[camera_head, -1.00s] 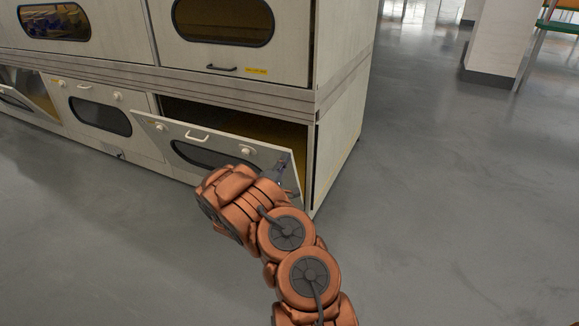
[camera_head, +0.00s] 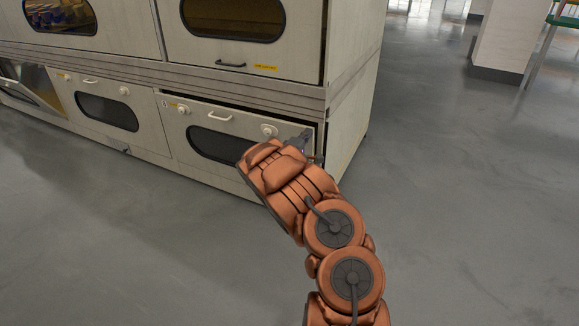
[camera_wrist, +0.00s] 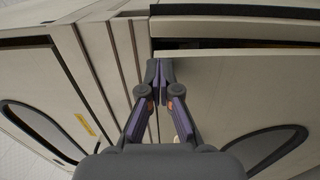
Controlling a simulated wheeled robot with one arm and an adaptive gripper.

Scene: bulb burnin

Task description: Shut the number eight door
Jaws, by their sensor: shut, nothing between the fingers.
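The lower right door (camera_head: 250,127) of the cream cabinet has an oval window, a white handle (camera_head: 221,117) and two round knobs. It is hinged low and leans out slightly, with a narrow dark gap along its top edge. I cannot read a number on it. My gripper (camera_head: 303,140) is shut and empty at the door's upper right corner. In the wrist view the closed fingertips (camera_wrist: 160,68) are at the corner of the door panel (camera_wrist: 225,85), seemingly touching it. A dark slit shows past the door's edge. My arm hides the door's lower right part.
The neighbouring lower door (camera_head: 107,105) is shut. The far left lower door (camera_head: 35,83) hangs open. The upper right door (camera_head: 245,48) with a yellow label is shut. Grey floor (camera_head: 460,200) is clear to the right; a white pillar (camera_head: 507,35) stands behind.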

